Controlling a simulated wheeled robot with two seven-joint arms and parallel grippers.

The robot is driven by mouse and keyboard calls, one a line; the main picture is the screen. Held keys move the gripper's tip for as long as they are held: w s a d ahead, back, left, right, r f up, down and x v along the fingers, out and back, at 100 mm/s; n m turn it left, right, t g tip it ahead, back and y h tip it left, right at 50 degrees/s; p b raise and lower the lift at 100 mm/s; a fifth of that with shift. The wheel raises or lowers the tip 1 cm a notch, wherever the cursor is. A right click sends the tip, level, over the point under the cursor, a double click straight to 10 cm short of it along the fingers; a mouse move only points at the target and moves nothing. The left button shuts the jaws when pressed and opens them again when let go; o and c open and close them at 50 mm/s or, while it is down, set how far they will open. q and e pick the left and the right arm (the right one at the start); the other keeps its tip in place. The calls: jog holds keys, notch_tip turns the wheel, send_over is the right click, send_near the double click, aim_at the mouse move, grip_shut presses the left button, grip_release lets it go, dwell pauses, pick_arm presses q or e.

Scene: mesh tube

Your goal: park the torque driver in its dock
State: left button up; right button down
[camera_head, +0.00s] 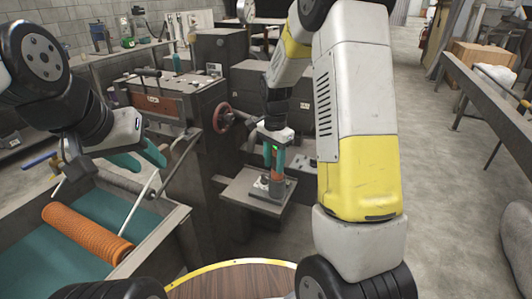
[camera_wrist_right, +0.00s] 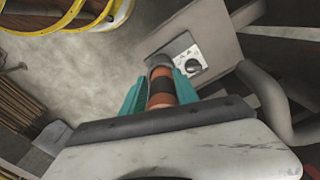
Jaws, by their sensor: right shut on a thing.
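The torque driver (camera_head: 278,174), orange with a dark band, stands roughly upright in my right gripper (camera_head: 279,158). The driver also shows in the right wrist view (camera_wrist_right: 161,92), between the two teal fingers of the right gripper (camera_wrist_right: 159,97), which are shut on it. Its lower end is at the grey dock (camera_head: 262,187) on a small shelf; I cannot tell whether it is inside or just above. The wrist view shows a grey rounded part around the driver's far end. My left gripper (camera_head: 138,158) is open and empty, above the trough at left.
The dock's shelf (camera_head: 240,192) juts from a grey machine with a red handwheel (camera_head: 223,118). A white panel with a black knob (camera_wrist_right: 192,65) lies beside the driver. An orange mesh tube (camera_head: 87,233) lies in the teal-floored trough. A round wooden top (camera_head: 230,283) is in front.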

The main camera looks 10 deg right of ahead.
aim_at(275, 149)
jog(key=shift+f, duration=0.25)
jog(key=c, duration=0.8)
grip_release()
jog(key=shift+c, duration=0.2)
notch_tip(275, 149, up, 8)
jog(key=shift+f, duration=0.25)
jog(key=s+r+n+t, duration=0.2)
jog(key=s+r+n, duration=0.2)
jog(key=s, duration=0.3)
jog(key=s+r+n+t+y, duration=0.1)
jog(key=s+r+n+t, duration=0.1)
jog(key=s+r, duration=0.3)
jog(key=s+r+n+t+y, duration=0.1)
jog(key=s+r+n, duration=0.3)
jog(key=s, duration=0.7)
jog(key=shift+s+a+r+n+t, duration=0.15)
jog(key=shift+a+n+t, duration=0.25)
jog(key=shift+n+t, duration=0.3)
